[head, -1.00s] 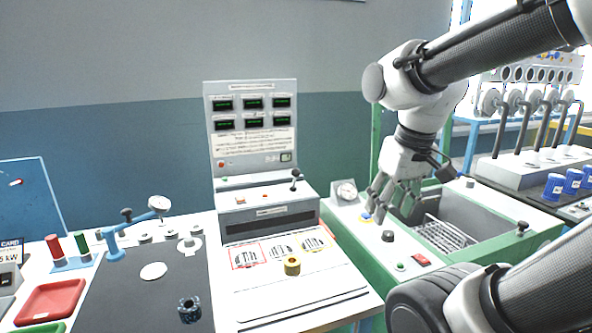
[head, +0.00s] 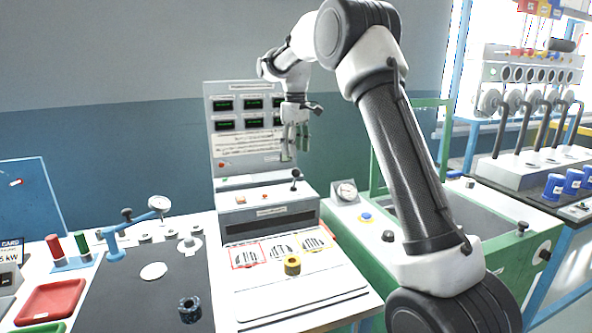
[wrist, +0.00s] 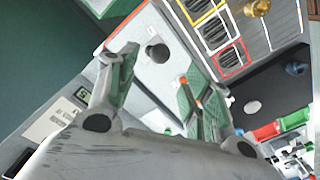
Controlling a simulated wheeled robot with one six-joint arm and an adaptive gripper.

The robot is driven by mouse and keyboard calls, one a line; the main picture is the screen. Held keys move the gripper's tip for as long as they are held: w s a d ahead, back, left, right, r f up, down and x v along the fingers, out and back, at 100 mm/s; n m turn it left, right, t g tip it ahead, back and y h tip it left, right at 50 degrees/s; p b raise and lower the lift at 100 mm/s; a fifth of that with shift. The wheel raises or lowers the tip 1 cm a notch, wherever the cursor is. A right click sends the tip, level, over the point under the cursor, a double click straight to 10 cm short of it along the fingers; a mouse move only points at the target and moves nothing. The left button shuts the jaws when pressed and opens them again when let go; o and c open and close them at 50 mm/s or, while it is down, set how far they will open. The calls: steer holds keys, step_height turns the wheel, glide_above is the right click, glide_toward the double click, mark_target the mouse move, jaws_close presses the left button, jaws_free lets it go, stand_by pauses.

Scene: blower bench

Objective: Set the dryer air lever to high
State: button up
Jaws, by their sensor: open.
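A lever with a black knob (head: 296,174) stands on the right part of the top of a grey control unit (head: 240,199), the only lever on it. Its label is too small to read. My gripper (head: 294,156) points down above this lever, open and empty, with a small gap to the knob in the head view. In the wrist view the dark knob (wrist: 157,53) shows between the two fingertips of my gripper (wrist: 158,70), seen from above. Its shaft is mostly hidden under the knob there.
An upright panel with several green displays (head: 224,124) stands right behind the lever. A small red button (head: 265,196) sits left of it on the same top. A round gauge (head: 346,191) and a green-edged tank (head: 520,262) are at the right.

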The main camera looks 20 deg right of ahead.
mark_target(296, 169)
step_height(296, 169, down, 8)
steer(key=shift+r, duration=0.1)
stand_by(0.4)
jaws_close()
